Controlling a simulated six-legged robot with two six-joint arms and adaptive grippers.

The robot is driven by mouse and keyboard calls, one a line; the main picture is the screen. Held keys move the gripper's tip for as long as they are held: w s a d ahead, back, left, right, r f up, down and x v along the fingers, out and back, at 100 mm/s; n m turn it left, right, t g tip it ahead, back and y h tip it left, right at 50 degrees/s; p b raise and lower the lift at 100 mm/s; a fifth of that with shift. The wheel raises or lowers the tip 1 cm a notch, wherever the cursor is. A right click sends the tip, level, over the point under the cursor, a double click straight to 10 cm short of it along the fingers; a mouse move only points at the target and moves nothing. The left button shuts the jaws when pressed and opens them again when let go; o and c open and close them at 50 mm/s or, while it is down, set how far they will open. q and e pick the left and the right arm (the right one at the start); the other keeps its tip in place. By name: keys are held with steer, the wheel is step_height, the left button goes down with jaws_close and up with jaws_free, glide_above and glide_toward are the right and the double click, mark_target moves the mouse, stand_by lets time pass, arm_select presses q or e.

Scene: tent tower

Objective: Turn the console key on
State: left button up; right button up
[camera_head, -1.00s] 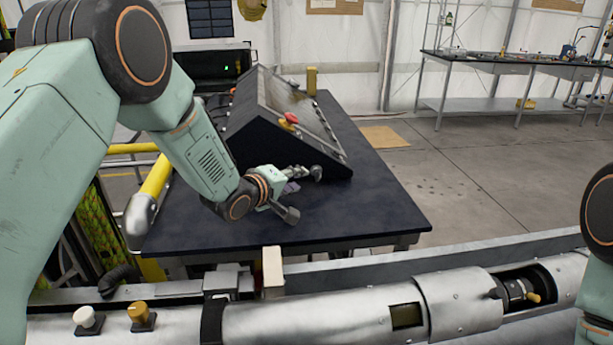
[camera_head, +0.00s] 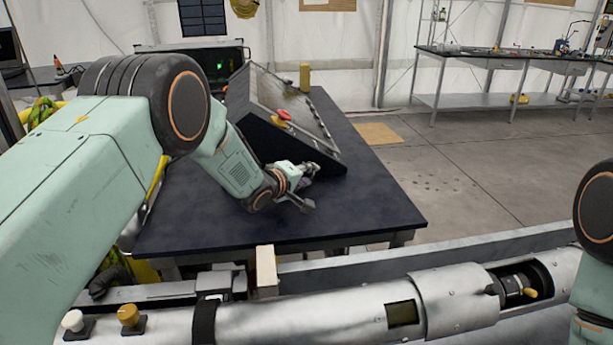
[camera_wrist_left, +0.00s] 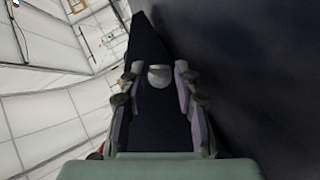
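The console (camera_head: 262,112) is a dark box with a sloped panel on the black table, with a red button (camera_head: 283,115) on a yellow base. My left gripper (camera_head: 309,170) is at the console's near lower side, low over the table. In the left wrist view its two fingers (camera_wrist_left: 159,75) are apart. A small grey rounded piece (camera_wrist_left: 158,76) shows between the fingertips against a dark surface; it may be the key, but I cannot tell whether the fingers touch it. The key is not clear in the head view. My right gripper is out of view.
The black table top (camera_head: 370,205) is bare to the right of and in front of the console. A silver cylinder (camera_head: 300,322) with knobs lies across the foreground. A yellow post (camera_head: 304,77) stands behind the console. A workbench (camera_head: 480,58) is at the back right.

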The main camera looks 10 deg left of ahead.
arm_select(q)
steer(key=shift+s+a+r, duration=0.1)
steer(key=shift+s+r, duration=0.1)
steer(key=shift+s, duration=0.1)
steer(key=shift+c, duration=1.2)
steer(key=shift+w+f, duration=0.15)
steer(key=shift+w, duration=0.1)
jaws_close()
